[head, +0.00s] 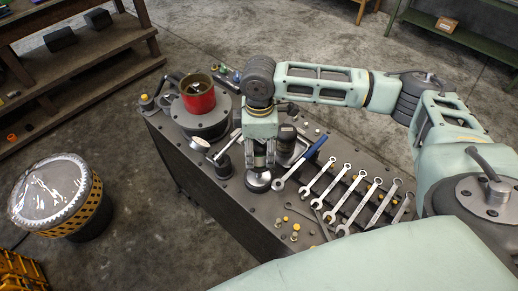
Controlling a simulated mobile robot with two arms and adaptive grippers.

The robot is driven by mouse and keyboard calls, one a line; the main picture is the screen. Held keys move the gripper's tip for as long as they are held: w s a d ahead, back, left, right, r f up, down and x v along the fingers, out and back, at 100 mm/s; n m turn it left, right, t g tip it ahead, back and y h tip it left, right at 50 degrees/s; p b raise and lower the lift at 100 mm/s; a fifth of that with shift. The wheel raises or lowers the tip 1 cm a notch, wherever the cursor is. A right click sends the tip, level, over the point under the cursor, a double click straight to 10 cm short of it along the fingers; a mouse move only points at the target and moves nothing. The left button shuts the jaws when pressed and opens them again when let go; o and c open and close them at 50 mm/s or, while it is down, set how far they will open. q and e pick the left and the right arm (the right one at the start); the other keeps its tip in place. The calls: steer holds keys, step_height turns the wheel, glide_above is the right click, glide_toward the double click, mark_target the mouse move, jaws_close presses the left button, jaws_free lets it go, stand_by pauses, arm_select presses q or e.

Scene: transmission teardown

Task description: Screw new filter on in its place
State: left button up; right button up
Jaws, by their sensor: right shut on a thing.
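My right gripper (259,158) points down over the workbench, with its fingers shut on a dark round part (258,183) with a pale rim, seemingly the filter. The fingers cover much of it, and I cannot tell whether it touches the surface below or is threaded onto anything. Another dark cylinder (287,134) stands just right of the gripper, partly behind it. My left gripper is not in view.
A red cylinder (199,98) stands on a round grey flange at the bench's back left. A blue-handled wrench (304,161) and several wrenches (350,203) lie to the right. A plastic-covered drum (50,190) stands on the floor at left.

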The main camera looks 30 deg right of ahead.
steer(key=shift+w+a+f+b, duration=0.1)
steer(key=shift+f+b, duration=0.65)
steer(key=shift+f, duration=0.3)
step_height(320, 180, down, 3)
steer(key=shift+f, duration=0.2)
steer(key=shift+p, duration=0.45)
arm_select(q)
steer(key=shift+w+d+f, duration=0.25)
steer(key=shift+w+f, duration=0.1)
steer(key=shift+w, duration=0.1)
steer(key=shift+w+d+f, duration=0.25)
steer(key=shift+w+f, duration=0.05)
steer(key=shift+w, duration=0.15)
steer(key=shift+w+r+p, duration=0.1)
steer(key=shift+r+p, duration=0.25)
arm_select(e)
steer(key=shift+f, duration=0.35)
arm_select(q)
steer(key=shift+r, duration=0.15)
